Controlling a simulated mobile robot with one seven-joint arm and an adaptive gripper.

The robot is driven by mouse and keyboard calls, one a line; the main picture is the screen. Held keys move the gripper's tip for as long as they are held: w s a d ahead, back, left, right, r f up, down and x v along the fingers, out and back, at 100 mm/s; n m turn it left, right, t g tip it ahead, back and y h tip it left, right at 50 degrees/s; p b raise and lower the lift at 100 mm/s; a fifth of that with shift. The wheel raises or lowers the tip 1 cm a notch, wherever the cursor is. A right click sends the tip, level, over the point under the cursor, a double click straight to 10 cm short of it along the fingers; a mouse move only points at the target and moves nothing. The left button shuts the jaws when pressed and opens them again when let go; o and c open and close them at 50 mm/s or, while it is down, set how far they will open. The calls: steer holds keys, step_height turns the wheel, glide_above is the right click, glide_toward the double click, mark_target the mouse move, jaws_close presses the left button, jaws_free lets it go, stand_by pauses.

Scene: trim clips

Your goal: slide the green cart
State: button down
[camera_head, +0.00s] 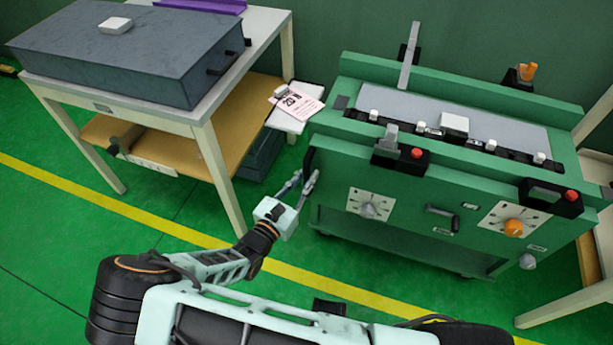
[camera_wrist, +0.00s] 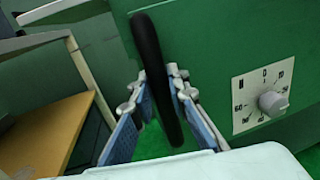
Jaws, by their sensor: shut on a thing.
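The green cart (camera_head: 400,225) stands at the right in the head view, and its front panel fills the right of the wrist view (camera_wrist: 225,50). It has a dial (camera_head: 370,208), an orange knob (camera_head: 513,227) and a small front handle (camera_head: 442,217). A black upright handle (camera_wrist: 157,80) sits at the cart's left front edge. My gripper (camera_head: 305,182) is at that edge, with its two fingers (camera_wrist: 160,75) on either side of the black handle and shut on it. The handle's lower end shows between the fingers.
A white-topped table (camera_head: 260,35) with a grey case (camera_head: 130,50) and a wooden lower shelf (camera_head: 235,150) stands left of the cart. A small white ledge with a pink card (camera_head: 297,101) lies between them. Another table (camera_head: 580,305) is at the right. Green floor with a yellow line (camera_head: 150,220) is clear in front.

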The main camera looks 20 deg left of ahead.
steer(key=shift+a, duration=0.1)
steer(key=w+a+b, duration=0.1)
steer(key=a+b, duration=0.5)
steer(key=a, duration=0.9)
steer(key=shift+a, duration=0.25)
steer(key=c, duration=2)
jaws_free()
steer(key=shift+a, duration=0.1)
steer(key=shift+o, duration=0.6)
steer(key=v, duration=1.2)
